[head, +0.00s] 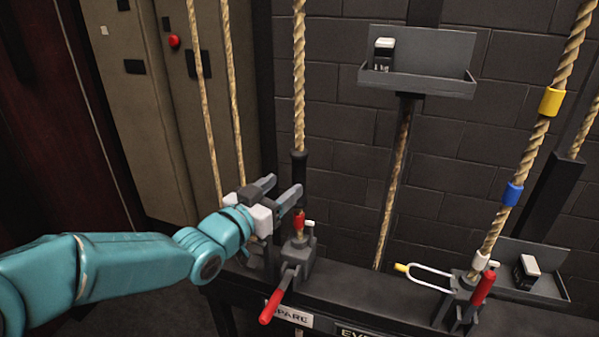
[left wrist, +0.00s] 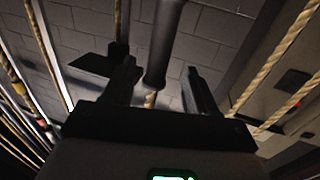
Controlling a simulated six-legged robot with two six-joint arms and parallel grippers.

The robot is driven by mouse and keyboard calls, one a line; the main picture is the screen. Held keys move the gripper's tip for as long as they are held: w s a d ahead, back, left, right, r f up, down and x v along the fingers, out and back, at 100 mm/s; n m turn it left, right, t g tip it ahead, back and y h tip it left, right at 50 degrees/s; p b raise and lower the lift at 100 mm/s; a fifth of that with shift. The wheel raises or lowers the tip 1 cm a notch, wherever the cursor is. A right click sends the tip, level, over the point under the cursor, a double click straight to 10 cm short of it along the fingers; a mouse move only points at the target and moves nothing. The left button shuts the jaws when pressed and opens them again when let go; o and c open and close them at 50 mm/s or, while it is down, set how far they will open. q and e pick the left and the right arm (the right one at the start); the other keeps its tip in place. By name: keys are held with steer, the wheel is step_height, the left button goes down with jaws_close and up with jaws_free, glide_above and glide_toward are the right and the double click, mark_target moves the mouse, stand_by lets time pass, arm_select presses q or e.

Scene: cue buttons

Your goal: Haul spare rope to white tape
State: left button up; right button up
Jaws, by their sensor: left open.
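The spare rope (head: 299,80) hangs above the lever lock with the partly hidden SPARE label (head: 290,313). It has a black sleeve (head: 299,170) and red tape (head: 299,221) low down near the lock. No white tape shows clearly on this rope. White tape (head: 481,261) shows on the right rope (head: 530,150), below its blue and yellow bands. My left gripper (head: 288,194) is open at the spare rope, just below the sleeve's middle. In the left wrist view the dark sleeve (left wrist: 164,45) appears between the open fingers, with no visible grip. My right gripper is out of view.
The spare lock's red-handled lever (head: 278,296) points down toward the front. A wire loop with a yellow tip (head: 425,275) sticks out beside the right lock. A shelf (head: 420,75) hangs on the wall. A dark rail (head: 380,310) carries the locks.

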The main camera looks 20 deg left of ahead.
mark_target(295, 177)
arm_select(q)
steer(key=x, duration=0.7)
steer(key=shift+r+p, duration=0.1)
steer(key=shift+p, duration=0.2)
jaws_close()
